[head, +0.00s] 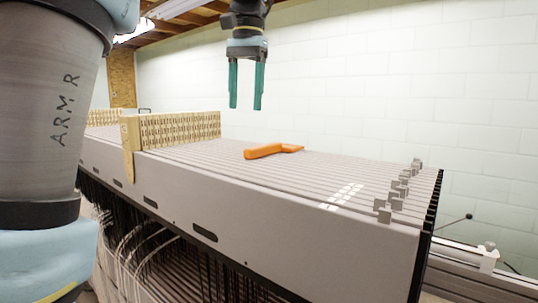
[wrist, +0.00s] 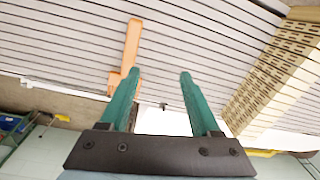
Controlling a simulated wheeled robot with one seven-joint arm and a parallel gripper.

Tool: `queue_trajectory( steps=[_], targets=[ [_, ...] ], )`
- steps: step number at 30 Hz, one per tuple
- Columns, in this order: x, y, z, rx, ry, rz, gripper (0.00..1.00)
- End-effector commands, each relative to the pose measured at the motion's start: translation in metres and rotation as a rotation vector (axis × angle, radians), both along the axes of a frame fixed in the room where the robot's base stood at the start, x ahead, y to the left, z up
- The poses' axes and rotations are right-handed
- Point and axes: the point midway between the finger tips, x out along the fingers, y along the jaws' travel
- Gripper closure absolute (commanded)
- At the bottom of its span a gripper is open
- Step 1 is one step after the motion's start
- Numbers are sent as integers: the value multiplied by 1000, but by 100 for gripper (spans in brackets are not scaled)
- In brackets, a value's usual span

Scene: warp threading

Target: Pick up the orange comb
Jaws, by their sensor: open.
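The orange comb (head: 272,151) lies flat on top of the grey slatted machine, near the middle in the head view. In the wrist view the orange comb (wrist: 130,52) shows at the upper left, its lower end partly behind the left finger. My gripper (head: 246,108) has two teal fingers pointing down, apart and empty, in the air above the slats, a little left of the comb in the head view. In the wrist view my gripper (wrist: 158,74) shows a clear gap between the fingertips.
The slatted top (head: 330,172) is mostly bare around the comb. A beige perforated strip (head: 180,129) stands upright left of the comb. Small grey metal clips (head: 400,185) stick up at the right end. A white block wall (head: 400,75) is behind.

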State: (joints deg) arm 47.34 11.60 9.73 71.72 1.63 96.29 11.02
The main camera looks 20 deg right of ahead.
Motion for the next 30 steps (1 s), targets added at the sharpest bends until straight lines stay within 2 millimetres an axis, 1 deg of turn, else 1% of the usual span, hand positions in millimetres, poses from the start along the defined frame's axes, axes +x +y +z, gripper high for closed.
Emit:
queue_trajectory(
  steps=[1,3,6,13,15,20,22,27,30],
  targets=[
    [-13,-21,4,-15,16,-82,36],
    [-26,-38,9,-28,36,-160,36],
    [-35,-48,8,-36,51,-213,36],
    [-36,-49,-27,-37,55,-219,36],
    [-36,-48,-34,-37,54,-218,36],
    [-35,-48,-44,-37,52,-216,36],
    [-33,-48,-50,-36,53,-216,36],
    [-30,-49,-76,-35,54,-217,36],
    [-30,-48,-87,-37,52,-216,36]
  ],
)
